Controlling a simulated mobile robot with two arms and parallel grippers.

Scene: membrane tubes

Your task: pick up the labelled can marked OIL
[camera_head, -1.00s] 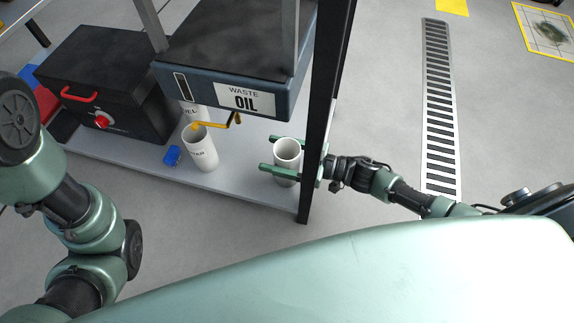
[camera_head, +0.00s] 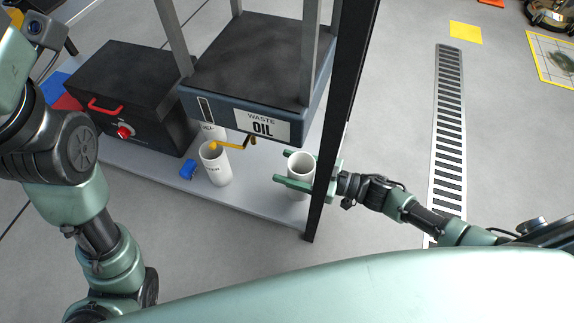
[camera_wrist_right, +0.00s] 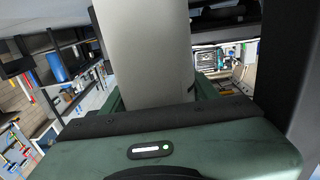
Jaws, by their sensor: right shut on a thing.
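A white can (camera_head: 299,186) stands at the right end of the grey shelf, beside the black post; its lettering is not readable from here. My right gripper (camera_head: 286,169) reaches in from the right past the post, with its green fingers on either side of this can, shut on it. In the right wrist view the can's pale side (camera_wrist_right: 146,50) fills the space between the fingers. I cannot tell whether it is clear of the shelf. My left arm shows at the left, but its fingertips are out of view.
Another white can (camera_head: 217,170), lettering ending in "TER", and a partly hidden one (camera_head: 213,131) stand further left. A box labelled WASTE OIL (camera_head: 262,125) overhangs them. A blue item (camera_head: 189,168) and a black box (camera_head: 133,100) are left. The post (camera_head: 328,150) is close to my right gripper.

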